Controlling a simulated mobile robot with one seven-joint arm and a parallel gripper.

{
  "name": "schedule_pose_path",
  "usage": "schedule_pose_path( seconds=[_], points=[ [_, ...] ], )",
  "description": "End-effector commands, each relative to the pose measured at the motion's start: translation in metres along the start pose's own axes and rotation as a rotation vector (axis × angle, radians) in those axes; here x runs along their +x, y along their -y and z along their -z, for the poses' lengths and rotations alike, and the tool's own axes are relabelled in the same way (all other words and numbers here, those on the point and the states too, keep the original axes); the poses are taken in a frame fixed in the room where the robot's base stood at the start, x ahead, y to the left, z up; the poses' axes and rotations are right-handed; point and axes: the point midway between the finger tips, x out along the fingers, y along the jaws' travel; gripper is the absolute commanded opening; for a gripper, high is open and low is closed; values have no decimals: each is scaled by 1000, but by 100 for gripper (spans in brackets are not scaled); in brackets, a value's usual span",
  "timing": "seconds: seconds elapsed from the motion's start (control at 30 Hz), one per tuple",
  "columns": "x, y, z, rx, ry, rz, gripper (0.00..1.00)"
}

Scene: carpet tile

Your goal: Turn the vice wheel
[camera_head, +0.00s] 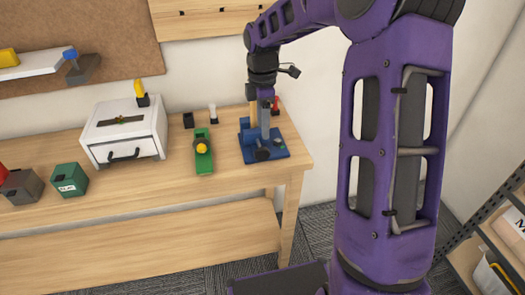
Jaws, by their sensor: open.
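A blue device (248,153) stands at the right end of the wooden workbench, with a flat base and a dark round part (262,154) low at its front. It looks like the vice with its wheel, but the picture is too small to be sure. My gripper (265,138) points down from the purple arm over this device. Its fingers overlap the device and hide part of it. The gripper is open and seems to hold nothing. I cannot tell whether it touches the round part.
A green block with a yellow knob (202,149) stands left of the blue device. Farther left are a white drawer box (125,135), a green box (69,180) and a grey box (22,186). A red item (276,105) stands behind the device. A shelf rack (490,240) is at right.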

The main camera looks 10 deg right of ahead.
Motion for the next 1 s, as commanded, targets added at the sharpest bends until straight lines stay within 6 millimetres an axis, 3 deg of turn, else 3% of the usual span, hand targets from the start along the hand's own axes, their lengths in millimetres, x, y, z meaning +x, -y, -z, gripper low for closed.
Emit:
schedule_pose_path(
  seconds=[0.03,0.2,0.4,0.6,0.87,1.0],
  points=[
    [14,1,0,0,-1,4,53],
    [50,1,1,-1,0,3,53],
    [78,0,0,0,0,2,53],
    [90,0,0,0,0,0,53],
    [90,0,0,0,0,0,53],
    [90,0,0,0,0,0,28]
  ],
)
